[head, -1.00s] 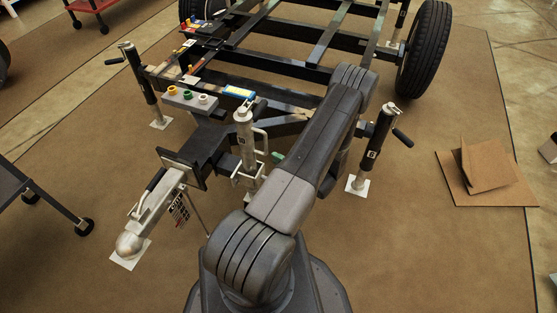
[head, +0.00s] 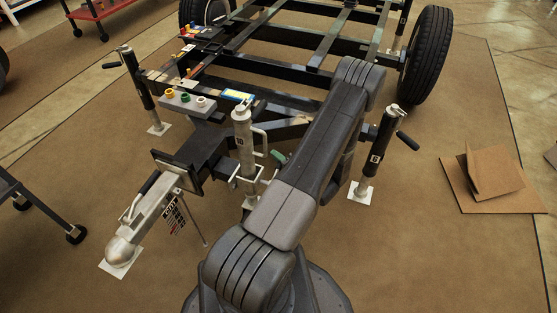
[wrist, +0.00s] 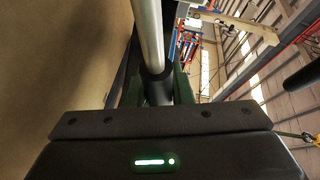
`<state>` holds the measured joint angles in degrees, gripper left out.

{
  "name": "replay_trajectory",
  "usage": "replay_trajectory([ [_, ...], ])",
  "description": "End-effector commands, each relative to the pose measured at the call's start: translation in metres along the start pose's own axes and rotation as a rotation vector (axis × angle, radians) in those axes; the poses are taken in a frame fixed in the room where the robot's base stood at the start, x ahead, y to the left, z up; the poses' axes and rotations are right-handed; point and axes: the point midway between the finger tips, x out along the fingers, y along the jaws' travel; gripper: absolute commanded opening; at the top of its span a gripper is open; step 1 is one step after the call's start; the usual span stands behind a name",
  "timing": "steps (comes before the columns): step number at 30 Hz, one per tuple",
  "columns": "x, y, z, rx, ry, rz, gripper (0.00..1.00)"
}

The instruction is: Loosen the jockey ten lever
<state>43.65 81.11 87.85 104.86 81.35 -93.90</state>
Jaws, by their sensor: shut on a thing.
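The jockey post marked 10 (head: 241,140) is a silver upright tube clamped beside the trailer drawbar in the head view. A small green piece (head: 278,156) shows just right of it, next to my arm, which hides most of my gripper there. In the wrist view my gripper (wrist: 157,90) has green fingers closed on either side of a dark round piece at the end of a silver tube (wrist: 148,35). I take this piece for the jockey ten lever; its far end is hidden.
The silver coupling head (head: 122,250) is left of the post. Black crank jacks stand at left (head: 137,82) and right (head: 376,150). A grey box with coloured knobs (head: 186,103) sits on the frame. Cardboard (head: 490,180) lies on open floor at right.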

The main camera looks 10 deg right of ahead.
Motion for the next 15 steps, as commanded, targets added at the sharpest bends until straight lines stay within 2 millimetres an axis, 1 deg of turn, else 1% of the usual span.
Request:
replay_trajectory([
  [2, -0.0003, -0.0012, -0.0006, -0.001, 0.001, -0.002, 0.0],
  [3, -0.0003, -0.0013, -0.0007, -0.001, 0.001, -0.002, 0.26],
  [5, -0.0003, -0.0012, -0.0006, -0.001, 0.001, -0.002, 0.37],
  [6, -0.0002, -0.0011, -0.0006, 0.0, 0.0, -0.002, 0.41],
  [15, -0.0015, -0.0007, -0.0006, 0.001, 0.0, -0.001, 0.41],
])
